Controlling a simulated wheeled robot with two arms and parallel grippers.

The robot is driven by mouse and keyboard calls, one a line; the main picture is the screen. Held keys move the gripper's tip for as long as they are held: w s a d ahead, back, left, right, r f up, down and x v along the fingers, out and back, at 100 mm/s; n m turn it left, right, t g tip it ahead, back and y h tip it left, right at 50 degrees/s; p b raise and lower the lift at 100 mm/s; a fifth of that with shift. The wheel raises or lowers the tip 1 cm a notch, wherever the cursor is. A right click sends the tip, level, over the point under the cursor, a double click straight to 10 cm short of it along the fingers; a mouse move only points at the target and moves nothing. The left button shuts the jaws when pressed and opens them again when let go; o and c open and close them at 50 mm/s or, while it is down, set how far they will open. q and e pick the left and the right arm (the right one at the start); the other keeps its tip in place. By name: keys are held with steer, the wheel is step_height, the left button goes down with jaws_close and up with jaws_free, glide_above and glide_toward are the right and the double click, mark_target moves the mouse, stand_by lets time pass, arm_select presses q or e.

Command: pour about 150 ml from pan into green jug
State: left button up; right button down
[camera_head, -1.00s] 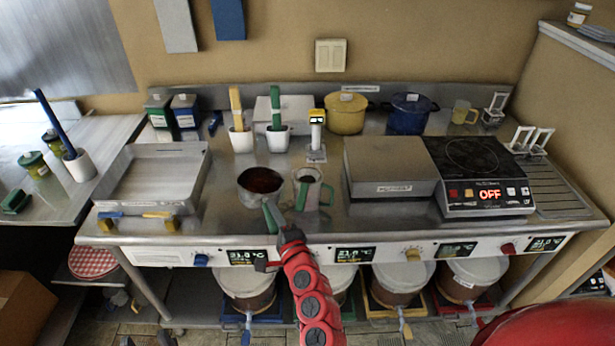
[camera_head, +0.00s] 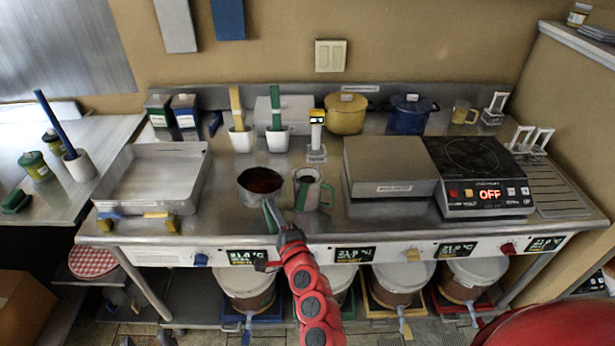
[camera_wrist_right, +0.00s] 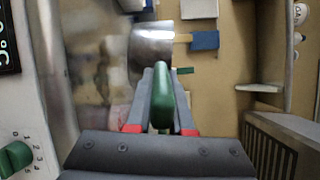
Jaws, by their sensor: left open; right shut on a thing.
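The pan (camera_head: 247,196) is a small steel pot with dark red-brown liquid inside and a green handle (camera_head: 270,213). It is at the front middle of the bench, just left of the jug. My right gripper (camera_head: 283,232) is shut on the green handle; the right wrist view shows the handle (camera_wrist_right: 162,97) between the fingers and the pan's steel side (camera_wrist_right: 150,47) beyond. I cannot tell whether the pan touches the bench. The green jug (camera_head: 307,192) is clear with a green handle and stands upright beside the pan. Its contents are unclear. My left gripper is not in view.
A steel tray (camera_head: 150,180) is at the left. A grey box (camera_head: 390,168) stands right of the jug, then a hotplate (camera_head: 470,160) reading OFF. Behind are white holders with utensils (camera_head: 242,138), a yellow-topped device (camera_head: 317,135), and yellow (camera_head: 346,115) and blue (camera_head: 410,115) pots.

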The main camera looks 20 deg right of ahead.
steer(key=shift+a+f+n, duration=0.4)
steer(key=shift+a+n, duration=0.4)
steer(key=shift+n, duration=0.2)
stand_by(2.2)
